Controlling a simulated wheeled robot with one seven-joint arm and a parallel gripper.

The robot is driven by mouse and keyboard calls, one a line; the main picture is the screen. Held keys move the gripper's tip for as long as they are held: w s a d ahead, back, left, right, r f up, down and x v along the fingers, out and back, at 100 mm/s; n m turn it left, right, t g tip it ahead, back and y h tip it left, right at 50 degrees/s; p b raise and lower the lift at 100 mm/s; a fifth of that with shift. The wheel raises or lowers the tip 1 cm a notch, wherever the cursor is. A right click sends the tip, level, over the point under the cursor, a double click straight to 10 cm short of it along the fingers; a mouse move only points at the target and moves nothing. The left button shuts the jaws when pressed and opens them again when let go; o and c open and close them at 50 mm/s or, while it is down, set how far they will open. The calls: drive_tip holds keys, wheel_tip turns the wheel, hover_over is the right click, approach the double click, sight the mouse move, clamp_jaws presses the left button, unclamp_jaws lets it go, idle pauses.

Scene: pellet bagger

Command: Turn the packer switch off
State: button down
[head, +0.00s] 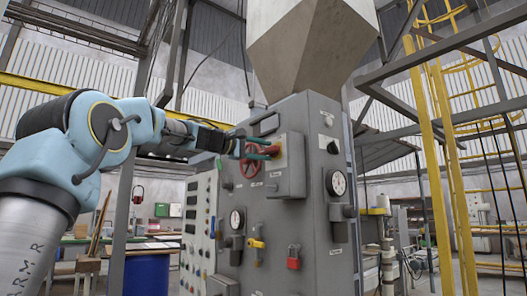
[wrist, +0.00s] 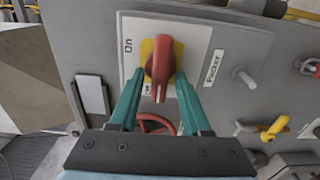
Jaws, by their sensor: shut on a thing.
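The packer switch (wrist: 160,62) is a red rotary handle on a yellow plate, beside an "On" label and a "Packer" label. Its handle lies roughly up and down in the wrist view, with a white mark at the lower end. A small label below the plate is partly hidden. In the head view the switch (head: 276,150) sits on a grey box on the machine's front. My gripper (wrist: 160,84) has teal fingers, one on each side of the handle, and is shut on it. In the head view my gripper (head: 266,151) reaches the switch from the left.
A red handwheel (head: 252,163) is close behind my fingers. A button panel (head: 200,222) stands left. Yellow ladder posts (head: 420,150) rise at right.

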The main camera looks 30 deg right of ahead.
idle(0.3)
drive_tip(key=c, duration=0.7)
unclamp_jaws()
drive_tip(key=shift+s+a+b, duration=0.35)
drive_tip(key=shift+a+b, duration=0.45)
drive_tip(key=shift+a, duration=1)
drive_tip(key=shift+s+a+b, duration=0.3)
drive_tip(key=shift+a+b, duration=0.45)
drive_tip(key=shift+a, duration=1)
drive_tip(key=shift+s+a+b, duration=0.35)
drive_tip(key=shift+a+b, duration=0.45)
drive_tip(key=shift+a, duration=1)
drive_tip(key=shift+f, duration=0.15)
